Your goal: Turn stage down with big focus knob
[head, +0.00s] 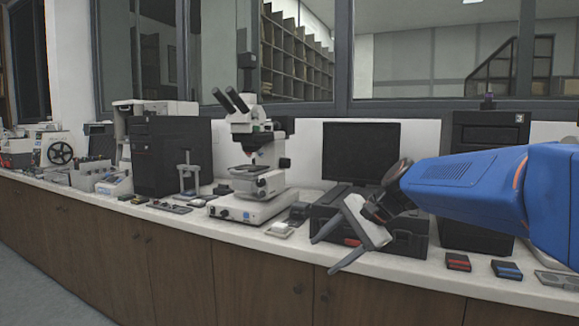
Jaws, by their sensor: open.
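A white microscope (257,165) with dark eyepieces stands on the counter left of my gripper. Its stage (258,181) is at mid-height above the white base (249,207).
A monitor (360,153) and a flat black case stand behind my gripper. Small boxes, red (457,262) and blue (506,270), lie at right. A black tower (168,155) and a small stand (188,176) are left of the microscope. Open floor lies before the cabinets.

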